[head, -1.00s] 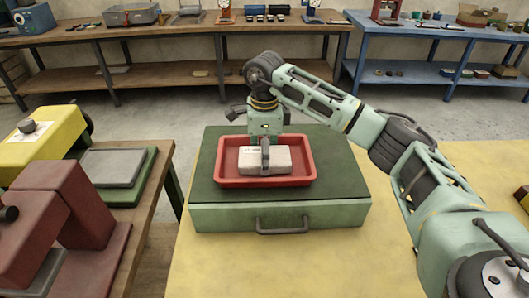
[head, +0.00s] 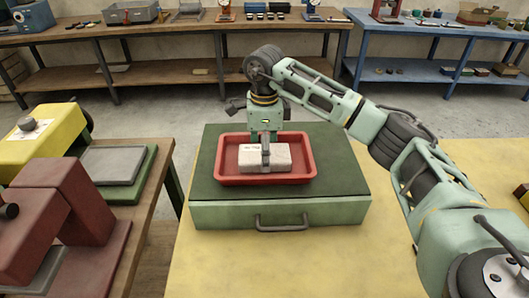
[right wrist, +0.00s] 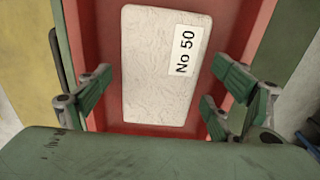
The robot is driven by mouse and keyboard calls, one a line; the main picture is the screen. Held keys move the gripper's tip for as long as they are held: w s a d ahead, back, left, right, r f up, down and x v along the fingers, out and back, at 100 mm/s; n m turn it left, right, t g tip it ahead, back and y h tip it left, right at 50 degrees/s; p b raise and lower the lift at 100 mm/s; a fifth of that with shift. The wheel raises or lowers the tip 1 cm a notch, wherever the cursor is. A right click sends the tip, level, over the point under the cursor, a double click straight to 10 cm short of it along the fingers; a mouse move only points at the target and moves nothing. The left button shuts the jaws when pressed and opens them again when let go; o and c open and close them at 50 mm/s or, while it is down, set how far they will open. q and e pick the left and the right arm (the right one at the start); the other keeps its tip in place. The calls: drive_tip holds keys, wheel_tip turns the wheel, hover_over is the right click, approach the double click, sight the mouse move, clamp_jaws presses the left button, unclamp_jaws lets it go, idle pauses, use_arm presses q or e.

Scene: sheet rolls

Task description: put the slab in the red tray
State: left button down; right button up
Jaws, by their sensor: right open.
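The slab (head: 253,157) is a pale, rough block that lies flat inside the red tray (head: 225,178). In the right wrist view the slab (right wrist: 155,65) shows a white label reading "No 50", with the red tray floor (right wrist: 90,25) around it. My right gripper (head: 265,152) is directly above the slab in the head view, and one finger hides part of it. In the right wrist view the right gripper (right wrist: 158,98) is open, its green-padded fingers apart on either side of the slab and clear of it. My left gripper is not in view.
The tray stands on a green case (head: 220,215) with a front handle, on a yellow table (head: 300,265). A wooden bench (head: 150,200) with red and yellow machines stands at the left. The yellow surface right of the case is clear beneath my arm.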

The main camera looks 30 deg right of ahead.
wheel_tip(320, 180, up, 12)
drive_tip(key=shift+f+b, duration=0.25)
drive_tip(key=shift+b, duration=0.2)
drive_tip(key=shift+f, duration=0.1)
